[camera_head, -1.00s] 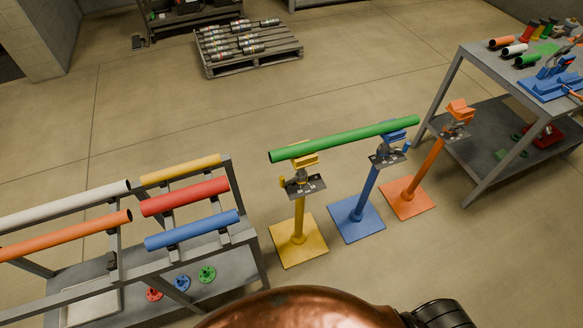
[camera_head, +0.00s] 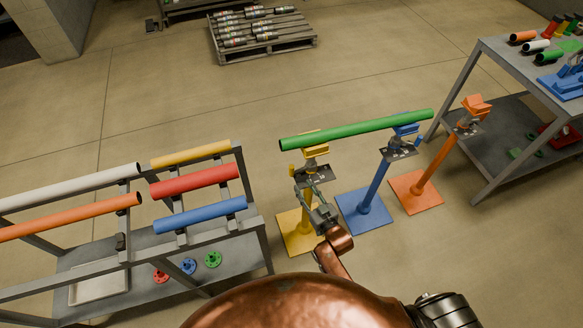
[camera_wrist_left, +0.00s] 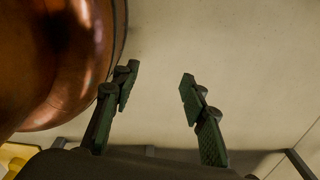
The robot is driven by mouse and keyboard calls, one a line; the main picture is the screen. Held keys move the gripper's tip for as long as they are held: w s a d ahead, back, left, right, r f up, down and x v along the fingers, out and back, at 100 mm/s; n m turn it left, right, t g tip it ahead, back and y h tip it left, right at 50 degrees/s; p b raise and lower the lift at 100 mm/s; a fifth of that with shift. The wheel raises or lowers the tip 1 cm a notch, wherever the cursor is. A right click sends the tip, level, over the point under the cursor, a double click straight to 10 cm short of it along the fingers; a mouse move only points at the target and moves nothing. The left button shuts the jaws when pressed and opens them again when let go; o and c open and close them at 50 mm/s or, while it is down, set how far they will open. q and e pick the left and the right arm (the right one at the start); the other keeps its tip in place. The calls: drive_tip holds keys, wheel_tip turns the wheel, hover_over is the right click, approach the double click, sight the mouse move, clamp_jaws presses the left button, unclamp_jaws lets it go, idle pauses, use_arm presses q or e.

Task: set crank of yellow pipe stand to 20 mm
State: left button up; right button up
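The yellow pipe stand (camera_head: 317,151) stands on a square yellow base, with a dark scale plate (camera_head: 318,175) below its head. Its small yellow crank (camera_head: 292,169) shows at the left of the head. The scale reading is too small to tell. A green pipe (camera_head: 355,130) lies across the yellow and blue stands. My right gripper (camera_head: 308,190) is in front of the yellow post, just below the plate, with its fingers apart and apparently empty. It hides part of the post and base. My left gripper (camera_wrist_left: 158,85) is open and empty over bare floor in the left wrist view.
The blue stand (camera_head: 370,185) and orange stand (camera_head: 437,165) are to the right. A rack with several coloured pipes (camera_head: 195,181) is at the left. A grey workbench (camera_head: 497,62) is at the right. A loaded pallet (camera_head: 262,48) lies behind on open floor.

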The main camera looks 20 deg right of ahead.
sight(293, 169)
drive_tip(key=shift+t+y, duration=0.3)
drive_tip(key=shift+t, duration=0.3)
drive_tip(key=w+r, duration=0.1)
drive_tip(key=w, duration=0.1)
drive_tip(key=w+a+r, duration=0.1)
drive_tip(key=w, duration=0.2)
drive_tip(key=w+a+r+b, duration=0.1)
drive_tip(key=w, duration=0.2)
drive_tip(key=shift+a+r, duration=0.15)
drive_tip(key=shift+a, duration=0.1)
drive_tip(key=shift+w+a, duration=0.1)
drive_tip(key=shift+w, duration=0.55)
use_arm(q)
drive_tip(key=shift+s+a+f, duration=0.15)
drive_tip(key=shift+s+f, duration=0.5)
drive_tip(key=shift+s, duration=0.35)
use_arm(e)
drive_tip(key=shift+c, duration=0.6)
clamp_jaws()
